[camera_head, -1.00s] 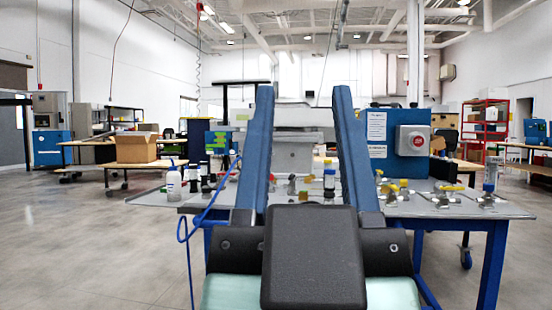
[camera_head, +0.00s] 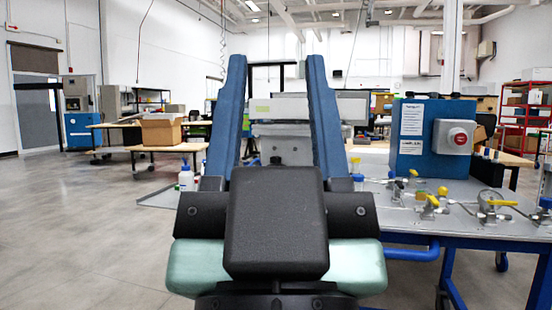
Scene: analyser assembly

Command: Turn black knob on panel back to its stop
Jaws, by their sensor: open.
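My gripper (camera_head: 277,62) fills the middle foreground, seen from behind. Its two long blue fingers point away from me and stand apart with nothing visible held between them. A light grey unit (camera_head: 288,145) shows between the fingers, partly covered by my gripper. A blue panel box (camera_head: 412,168) with white labels stands on the table to the right of the fingers. Its front carries a grey housing with a red round button (camera_head: 460,139). I cannot make out a black knob clearly; my gripper hides part of the scene ahead.
A grey-topped table (camera_head: 480,222) with a blue frame stands at the right, holding yellow-handled valves (camera_head: 432,201) and fittings. A white bottle (camera_head: 186,178) stands left of the fingers. A cardboard box (camera_head: 161,131) sits on a far table. The floor at left is clear.

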